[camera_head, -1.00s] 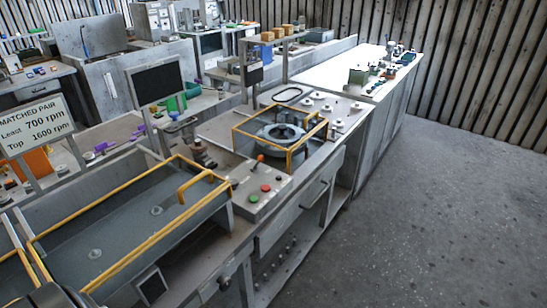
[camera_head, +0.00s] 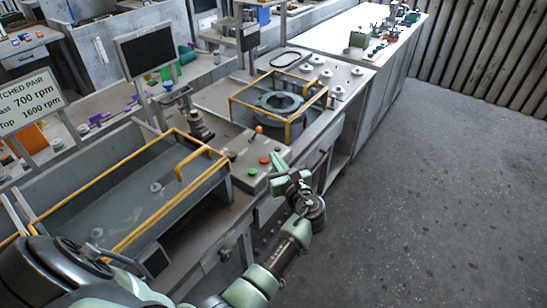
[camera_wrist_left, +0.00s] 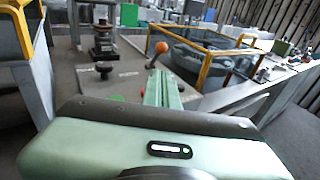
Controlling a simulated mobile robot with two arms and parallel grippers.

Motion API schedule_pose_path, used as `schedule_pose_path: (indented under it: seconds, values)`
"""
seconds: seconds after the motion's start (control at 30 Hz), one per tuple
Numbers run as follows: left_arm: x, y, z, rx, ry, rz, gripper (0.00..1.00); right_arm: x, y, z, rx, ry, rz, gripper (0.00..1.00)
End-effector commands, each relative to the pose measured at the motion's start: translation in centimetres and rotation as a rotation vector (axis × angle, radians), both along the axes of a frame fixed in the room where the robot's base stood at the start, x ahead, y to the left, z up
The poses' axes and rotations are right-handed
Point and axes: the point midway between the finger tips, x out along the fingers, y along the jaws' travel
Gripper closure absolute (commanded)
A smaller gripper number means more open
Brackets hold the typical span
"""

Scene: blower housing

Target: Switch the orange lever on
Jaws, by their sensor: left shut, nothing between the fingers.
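The orange lever (camera_head: 258,129) stands on a grey control box and has an orange ball on a thin stem. In the left wrist view the orange ball (camera_wrist_left: 161,48) shows just beyond my fingertips, with its stem leaning. My left gripper (camera_head: 281,166) is at the near right edge of the control box, apart from the lever. It also shows in the left wrist view (camera_wrist_left: 160,76), with its green fingers shut and empty, pointing towards the lever. My right gripper is not in view.
The box carries a red button (camera_head: 264,160), a green button (camera_head: 252,171) and a dark knob (camera_head: 231,155). A yellow-framed guard (camera_head: 234,112) surrounds a round housing (camera_head: 279,103) behind the lever. A yellow-railed tray (camera_head: 130,205) lies left. The floor at right is clear.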

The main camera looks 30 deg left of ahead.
Motion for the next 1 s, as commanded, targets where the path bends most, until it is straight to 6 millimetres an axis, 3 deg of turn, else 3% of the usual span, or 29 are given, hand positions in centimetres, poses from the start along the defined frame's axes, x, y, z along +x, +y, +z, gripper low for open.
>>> schedule_pose_path:
  seconds: [0.03,0.3,0.5,1.0]
  values:
    - [0.7,0.9,-0.6,0.001,-0.003,0.003,1.00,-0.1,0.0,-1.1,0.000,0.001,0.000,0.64]
    - [4.3,5.4,-1.5,-0.001,-0.003,0.001,1.00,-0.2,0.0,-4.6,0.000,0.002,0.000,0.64]
    - [6.2,7.9,-0.8,-0.002,-0.002,0.000,1.00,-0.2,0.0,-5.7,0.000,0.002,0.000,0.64]
    - [7.2,9.1,-0.3,-0.003,-0.001,-0.002,1.00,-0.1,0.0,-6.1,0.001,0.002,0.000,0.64]
